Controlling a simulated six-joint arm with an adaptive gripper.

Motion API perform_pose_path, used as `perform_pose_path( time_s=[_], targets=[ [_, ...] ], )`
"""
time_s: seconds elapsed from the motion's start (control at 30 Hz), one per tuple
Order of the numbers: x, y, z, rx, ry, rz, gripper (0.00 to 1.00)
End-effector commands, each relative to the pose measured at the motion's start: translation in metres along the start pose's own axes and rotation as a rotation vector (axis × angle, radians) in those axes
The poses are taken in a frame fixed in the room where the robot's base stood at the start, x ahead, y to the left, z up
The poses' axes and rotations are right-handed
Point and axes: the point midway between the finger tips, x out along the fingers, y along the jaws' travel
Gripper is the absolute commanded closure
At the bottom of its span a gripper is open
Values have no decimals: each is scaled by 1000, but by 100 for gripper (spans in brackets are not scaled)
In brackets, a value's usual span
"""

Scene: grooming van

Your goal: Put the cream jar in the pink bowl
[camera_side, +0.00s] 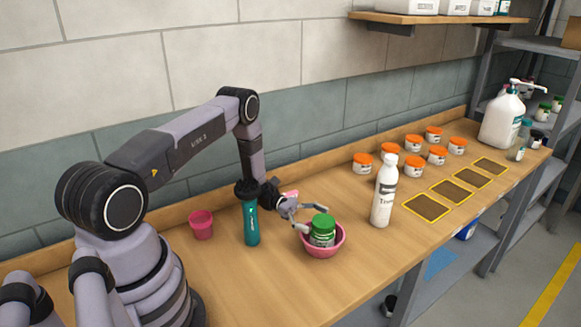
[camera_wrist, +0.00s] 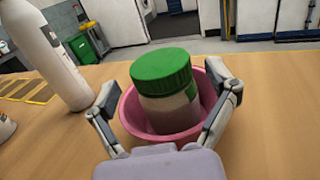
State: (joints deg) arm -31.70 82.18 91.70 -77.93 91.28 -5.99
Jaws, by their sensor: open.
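The cream jar (camera_side: 322,231) has a green lid and a pale body with a label. It sits inside the pink bowl (camera_side: 325,250) on the bench, leaning a little in the wrist view (camera_wrist: 165,90). The bowl's rim shows around the jar in the wrist view (camera_wrist: 131,116). My gripper (camera_side: 309,218) is at the bowl, with its fingers open on either side of the jar. In the wrist view, gaps show between the fingers (camera_wrist: 168,104) and the jar. The jar's lower part is hidden by the bowl.
A white bottle (camera_side: 384,190) stands right of the bowl. A teal bottle (camera_side: 251,222) and a pink cup (camera_side: 201,225) stand to its left. Several orange-lidded jars (camera_side: 415,143) and yellow-edged mats (camera_side: 427,207) lie farther right. The bench front (camera_side: 300,290) is clear.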

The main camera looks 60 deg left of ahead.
Motion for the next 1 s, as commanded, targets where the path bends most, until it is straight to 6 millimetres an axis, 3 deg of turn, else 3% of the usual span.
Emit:
perform_pose_path(
  time_s=[0.23, 0.37, 0.47, 0.67, 0.8, 1.0],
  targets=[
    [-42, 0, 0, 0, -1, 3, 14],
    [-50, 1, 5, 11, 9, -12, 14],
    [-45, 2, 26, 53, 49, -68, 14],
    [-17, -15, 121, 277, 255, -331, 14],
    [-2, -48, 186, 476, 424, -525, 14],
    [6, -110, 261, 797, 663, -765, 14]
  ],
)
